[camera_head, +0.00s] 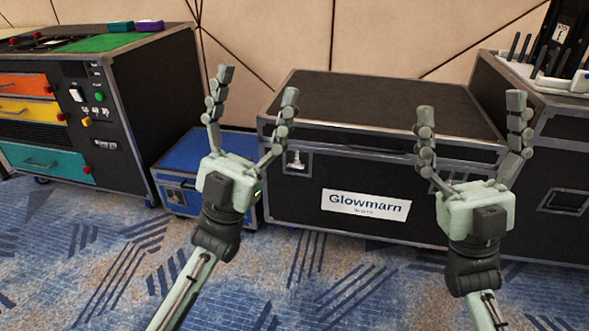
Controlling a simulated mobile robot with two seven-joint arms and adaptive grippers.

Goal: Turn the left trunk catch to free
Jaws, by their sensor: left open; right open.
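The black trunk (375,99) with metal edges stands against the wall, its lid down. A white label reading "Glowmarn" (366,205) is on its front. The left trunk catch (297,161) is a small silver fitting at the front left, below the lid seam. Its turn position is too small to tell. The right catch is hidden behind my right gripper. My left gripper (255,85) is open and empty, with its fingers pointing up, just left of the left catch in the picture. My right gripper (472,105) is open and empty in front of the trunk's right part.
A blue case (209,152) stands left of the trunk, partly behind my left gripper. A black cabinet (155,85) with coloured drawers is further left. Another black case (560,150) holding equipment with antennas stands close at the right. The patterned carpet (310,285) in front is clear.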

